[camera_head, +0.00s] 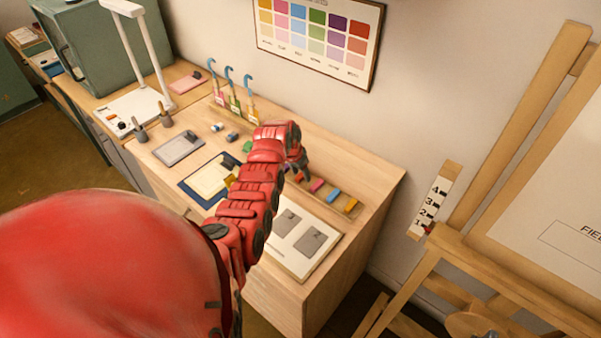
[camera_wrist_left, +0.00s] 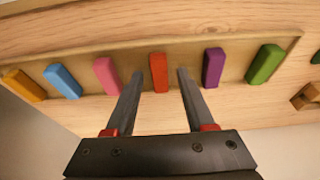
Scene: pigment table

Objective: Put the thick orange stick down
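A yellow-orange stick (camera_head: 350,206) lies at the right end of a row of coloured sticks in a shallow wooden tray; it also shows at the far left in the left wrist view (camera_wrist_left: 24,85). My left gripper (camera_head: 303,168) is low over the tray. In the wrist view its fingers (camera_wrist_left: 160,76) are open, one on each side of a red-orange stick (camera_wrist_left: 158,72), with a gap on both sides. I cannot tell which of the two is the thick orange one. Nothing is visibly held. My right gripper is not in view.
Blue (camera_wrist_left: 62,81), pink (camera_wrist_left: 108,75), purple (camera_wrist_left: 214,67) and green (camera_wrist_left: 264,64) sticks share the tray. A board with two grey patches (camera_head: 296,258) lies in front. A blue mat (camera_head: 193,192) with a cream sheet is left of my arm. An easel (camera_head: 520,125) stands right.

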